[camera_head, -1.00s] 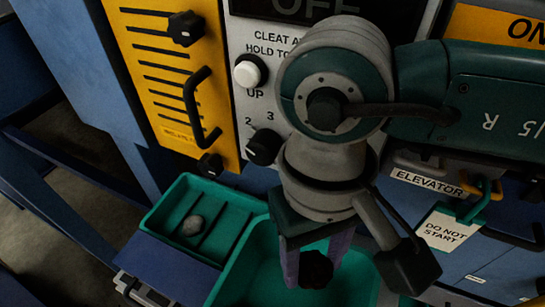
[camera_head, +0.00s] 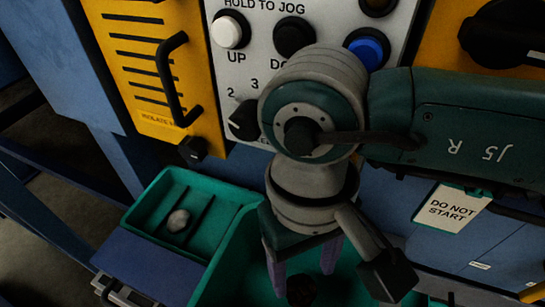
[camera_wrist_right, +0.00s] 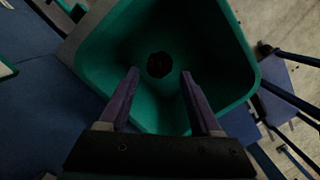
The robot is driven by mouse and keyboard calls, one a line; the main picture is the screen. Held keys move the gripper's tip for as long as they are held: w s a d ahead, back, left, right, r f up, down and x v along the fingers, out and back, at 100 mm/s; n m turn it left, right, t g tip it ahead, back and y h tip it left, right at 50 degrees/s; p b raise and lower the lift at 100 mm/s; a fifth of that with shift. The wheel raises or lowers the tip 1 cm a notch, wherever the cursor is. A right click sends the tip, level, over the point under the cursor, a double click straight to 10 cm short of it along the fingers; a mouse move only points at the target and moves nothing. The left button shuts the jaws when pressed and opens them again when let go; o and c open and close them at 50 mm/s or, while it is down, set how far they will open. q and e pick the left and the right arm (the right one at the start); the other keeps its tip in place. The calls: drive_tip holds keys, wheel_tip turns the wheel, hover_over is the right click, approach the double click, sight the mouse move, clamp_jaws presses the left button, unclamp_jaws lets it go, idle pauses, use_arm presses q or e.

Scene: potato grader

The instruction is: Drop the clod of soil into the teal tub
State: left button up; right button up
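The clod of soil (camera_head: 301,291) is a dark, rough lump just below my right fingertips in the head view. In the right wrist view the clod (camera_wrist_right: 160,65) shows beyond the fingertips, inside the teal tub's outline and clear of both fingers. I cannot tell whether it rests on the tub floor. The teal tub (camera_head: 233,255) lies under my right gripper (camera_head: 304,268); its rim also shows in the right wrist view (camera_wrist_right: 245,60). My right gripper (camera_wrist_right: 160,82) is open, pointing down into the tub, with nothing between its fingers. My left gripper is not in view.
A shallow teal tray (camera_head: 160,190) with dividers holds a pale grey lump (camera_head: 178,220), left of the tub. Behind stands a control panel with a white button (camera_head: 227,33), a blue button (camera_head: 368,47) and a black handle (camera_head: 170,80). A "DO NOT START" tag (camera_head: 452,208) hangs right.

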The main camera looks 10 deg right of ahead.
drive_tip(key=o, duration=0.3)
drive_tip(key=shift+o, duration=0.2)
wheel_tip(320, 180, up, 10)
drive_tip(key=w+p, duration=0.1)
drive_tip(key=shift+w+a, duration=0.1)
idle(0.4)
